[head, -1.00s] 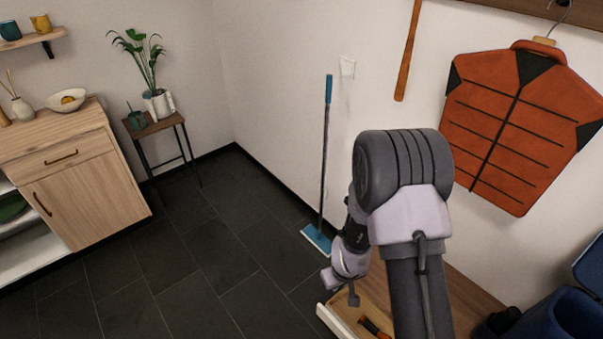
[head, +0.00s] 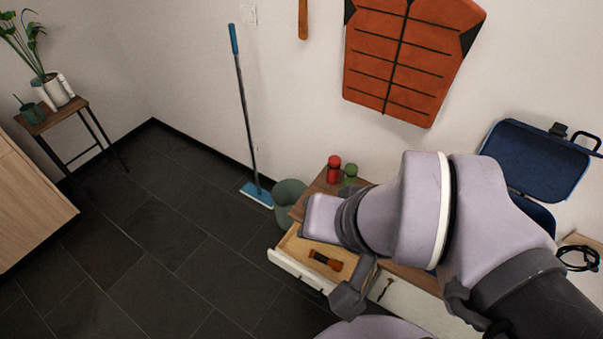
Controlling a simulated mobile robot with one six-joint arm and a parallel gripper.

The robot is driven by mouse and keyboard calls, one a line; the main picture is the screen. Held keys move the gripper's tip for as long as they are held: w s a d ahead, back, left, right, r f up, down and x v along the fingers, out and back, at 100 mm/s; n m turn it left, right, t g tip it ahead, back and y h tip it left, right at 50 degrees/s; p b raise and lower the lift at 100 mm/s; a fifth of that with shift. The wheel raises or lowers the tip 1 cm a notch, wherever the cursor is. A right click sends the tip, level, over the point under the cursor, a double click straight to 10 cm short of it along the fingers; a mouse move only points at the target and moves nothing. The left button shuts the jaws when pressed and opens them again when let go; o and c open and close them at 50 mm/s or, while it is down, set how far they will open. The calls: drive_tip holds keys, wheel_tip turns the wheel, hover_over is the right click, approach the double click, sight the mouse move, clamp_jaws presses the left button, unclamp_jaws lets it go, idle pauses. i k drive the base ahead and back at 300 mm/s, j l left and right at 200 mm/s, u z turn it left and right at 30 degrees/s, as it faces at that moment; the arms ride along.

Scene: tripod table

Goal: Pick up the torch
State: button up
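A black and orange torch (head: 326,260) lies in an open drawer (head: 292,267) with a white front and a pale wooden inside. The drawer belongs to a wooden-topped cabinet against the wall. My gripper (head: 347,301) shows only as a small dark grey shape below my arm, in front of the right part of the drawer. In the picture it is below and to the right of the torch, and apart from it. Its fingers are not clear, so I cannot tell whether it is open or shut. My arm covers part of the cabinet top and drawer.
A red can (head: 333,170) and a green can (head: 350,174) stand on the cabinet top. A green bin (head: 288,192) and a blue mop (head: 256,194) stand left of it. An open blue case (head: 538,160) is at right. The dark floor at left is clear.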

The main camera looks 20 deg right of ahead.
sight(337, 266)
drive_tip(key=k, duration=0.1)
drive_tip(key=i+j+z, duration=0.2)
drive_tip(key=z, duration=0.2)
drive_tip(key=i+j+z, duration=0.25)
drive_tip(key=z, duration=0.15)
drive_tip(key=i+j+z, duration=0.25)
drive_tip(key=j+z, duration=0.15)
drive_tip(key=i+j+z, duration=0.15)
drive_tip(key=j+z, duration=0.25)
